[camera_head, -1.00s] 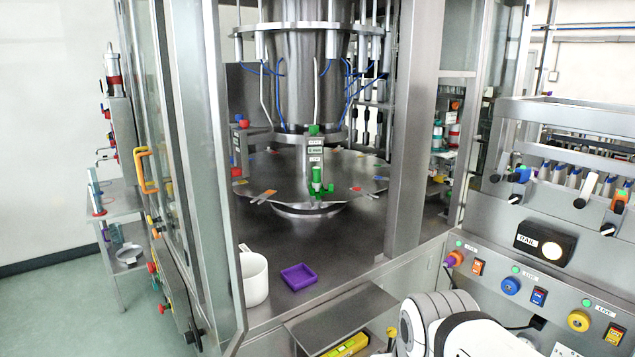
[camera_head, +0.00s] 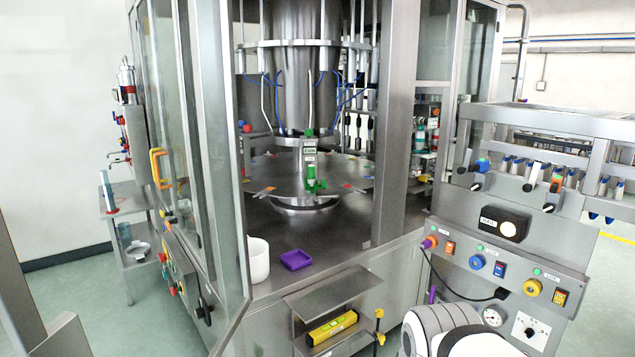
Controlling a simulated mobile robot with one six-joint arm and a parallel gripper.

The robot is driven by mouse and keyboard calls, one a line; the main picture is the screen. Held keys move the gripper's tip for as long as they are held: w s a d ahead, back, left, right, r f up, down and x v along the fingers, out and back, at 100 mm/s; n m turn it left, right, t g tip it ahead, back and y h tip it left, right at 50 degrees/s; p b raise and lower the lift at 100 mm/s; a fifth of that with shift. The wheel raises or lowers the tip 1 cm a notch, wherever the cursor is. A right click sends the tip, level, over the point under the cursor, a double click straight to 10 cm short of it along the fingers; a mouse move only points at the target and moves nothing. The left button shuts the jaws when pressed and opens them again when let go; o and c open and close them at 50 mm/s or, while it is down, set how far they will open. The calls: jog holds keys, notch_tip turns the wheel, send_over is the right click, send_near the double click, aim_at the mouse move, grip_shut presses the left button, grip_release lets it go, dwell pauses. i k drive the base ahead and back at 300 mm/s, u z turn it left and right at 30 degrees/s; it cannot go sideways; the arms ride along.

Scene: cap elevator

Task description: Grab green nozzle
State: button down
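The green nozzle (camera_head: 312,179) stands upright at the front edge of the round steel turntable (camera_head: 345,170), inside the machine's open front. It sits below a grey block with a green label and a green knob on top. My gripper is not in view. A white rounded part of my arm (camera_head: 440,330) shows at the bottom of the picture, well in front of the machine and apart from the nozzle.
A white mug (camera_head: 259,262) and a purple tray (camera_head: 296,260) stand on the machine's deck, in front of the turntable. Below, a yellow level (camera_head: 332,328) lies on a shelf. The glass door (camera_head: 225,150) and a steel post (camera_head: 392,130) flank the opening. A control panel (camera_head: 500,270) stands at right.

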aim_at(311, 180)
jog(key=u, duration=0.2)
jog(key=i, duration=0.7)
jog(key=z, duration=0.4)
jog(key=i, duration=1.95)
jog(key=z, duration=0.35)
